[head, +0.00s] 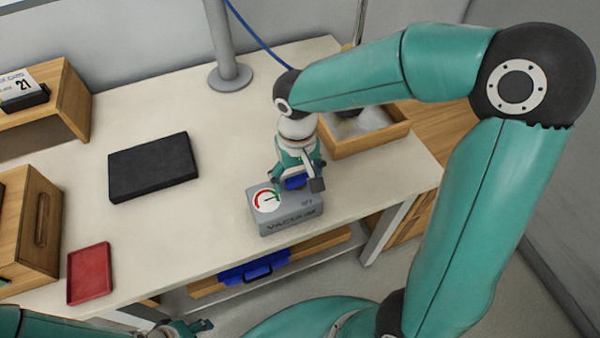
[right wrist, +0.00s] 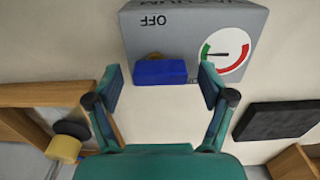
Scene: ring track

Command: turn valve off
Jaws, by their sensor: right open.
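A grey box marked VACUUM (head: 285,225) stands near the table's front edge. Its round gauge (head: 266,201) has a red and a green arc, and the needle points toward the green end. In the right wrist view the blue handle (right wrist: 160,72) lies crosswise beside the OFF mark (right wrist: 153,20). My right gripper (head: 302,177) is open, its fingers on either side of the handle, with gaps visible. My left gripper (head: 190,327) is low at the bottom left, empty-looking, its jaws unclear.
A black slab (head: 153,167) and a red tray (head: 90,273) lie to the left. A grey post (head: 229,77) stands behind. A wooden tray (head: 370,138) is to the right. Wooden boxes line the left edge. The middle of the table is clear.

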